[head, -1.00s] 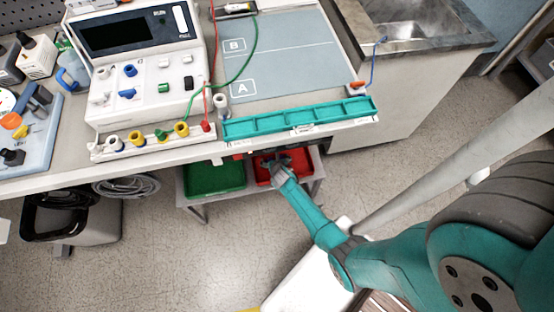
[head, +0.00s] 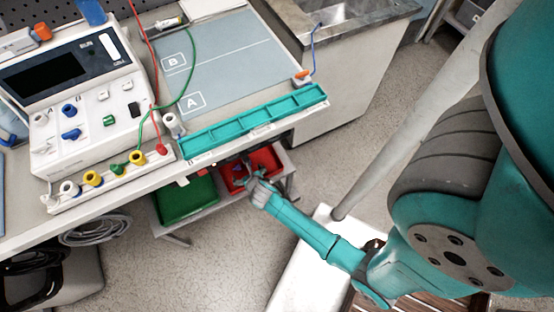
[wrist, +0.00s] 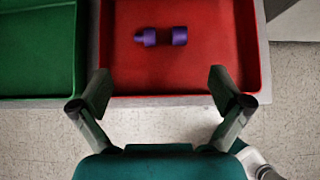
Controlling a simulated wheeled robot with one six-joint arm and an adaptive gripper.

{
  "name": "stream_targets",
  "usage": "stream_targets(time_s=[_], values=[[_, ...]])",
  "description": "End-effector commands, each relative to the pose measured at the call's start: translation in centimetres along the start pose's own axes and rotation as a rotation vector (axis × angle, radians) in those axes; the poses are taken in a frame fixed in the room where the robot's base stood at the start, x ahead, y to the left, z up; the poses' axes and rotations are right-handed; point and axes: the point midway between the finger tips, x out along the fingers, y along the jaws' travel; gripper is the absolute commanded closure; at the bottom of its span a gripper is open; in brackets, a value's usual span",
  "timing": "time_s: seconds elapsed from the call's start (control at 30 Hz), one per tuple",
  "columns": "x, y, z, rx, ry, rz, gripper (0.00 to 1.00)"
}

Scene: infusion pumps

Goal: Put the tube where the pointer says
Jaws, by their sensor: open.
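A short purple piece (wrist: 162,37), narrower at its left end and with a dark band round its middle, lies on its side in the red tray (wrist: 195,80). It may be the tube. In the head view the red tray (head: 270,157) stands low under the bench front, and the piece is too small there to make out. My gripper (wrist: 160,82) is open and empty, its fingers spread at the tray's near edge with the piece beyond them. In the head view my gripper (head: 252,184) is beside the tray's near side. I cannot make out a pointer.
A green tray (head: 185,200) stands left of the red one. Above, the bench carries a white pump (head: 85,90), a teal compartment rack (head: 255,120) along its front edge, and a grey mat (head: 215,65) marked A and B. Red, green and blue lines cross the bench.

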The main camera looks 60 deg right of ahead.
Motion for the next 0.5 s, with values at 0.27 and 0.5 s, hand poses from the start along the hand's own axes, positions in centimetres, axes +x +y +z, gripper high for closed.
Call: stream_targets(time_s=[0.27,0.5], values=[[-3.2,0.2,-2.2,0.193,-0.013,0.059,0.00],[-12.5,0.5,-5.4,0.741,-0.003,0.230,0.00]])
